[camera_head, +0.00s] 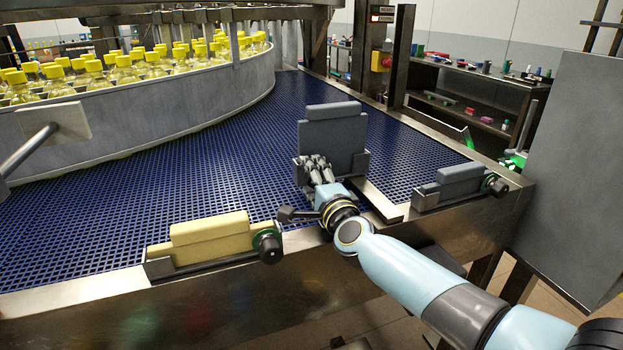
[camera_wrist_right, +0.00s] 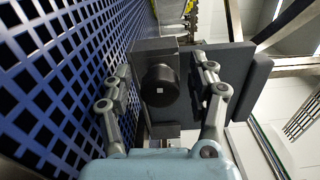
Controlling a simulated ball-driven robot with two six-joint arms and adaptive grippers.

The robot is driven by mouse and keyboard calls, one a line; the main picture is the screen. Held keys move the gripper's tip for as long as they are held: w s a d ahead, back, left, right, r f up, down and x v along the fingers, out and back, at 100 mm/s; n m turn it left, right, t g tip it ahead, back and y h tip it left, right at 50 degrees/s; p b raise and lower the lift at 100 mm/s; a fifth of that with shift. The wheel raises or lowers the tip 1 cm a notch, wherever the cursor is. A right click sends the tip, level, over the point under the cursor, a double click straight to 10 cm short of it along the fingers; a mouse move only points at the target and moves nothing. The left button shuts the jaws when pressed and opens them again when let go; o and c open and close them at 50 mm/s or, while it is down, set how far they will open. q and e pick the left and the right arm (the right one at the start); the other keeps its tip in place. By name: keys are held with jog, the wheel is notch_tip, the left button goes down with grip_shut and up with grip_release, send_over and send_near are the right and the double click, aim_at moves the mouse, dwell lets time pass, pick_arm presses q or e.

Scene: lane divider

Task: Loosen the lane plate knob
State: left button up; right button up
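The grey lane plate (camera_head: 332,135) stands upright on the blue mesh conveyor in the head view. My right gripper (camera_head: 316,165) is at its near face and hides its knob there. In the right wrist view the black round knob (camera_wrist_right: 160,86), with a small light square at its centre, lies between the two fingers of my right gripper (camera_wrist_right: 162,88). The fingers are spread, one on each side, with gaps visible to the knob. The right finger overlaps the dark plate (camera_wrist_right: 235,80) in this view. My left gripper is in neither view.
A yellow block with a dark knob (camera_head: 267,247) sits on the front rail at left. A grey block with a knob (camera_head: 494,185) sits at the right. Yellow-capped bottles (camera_head: 120,72) stand behind a curved metal wall (camera_head: 190,100). Open blue mesh (camera_head: 200,160) lies left of the plate.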

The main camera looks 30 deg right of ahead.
jog(key=shift+s, duration=0.15)
jog(key=v, duration=1.1)
jog(key=shift+s+a, duration=0.2)
jog(key=shift+s, duration=0.2)
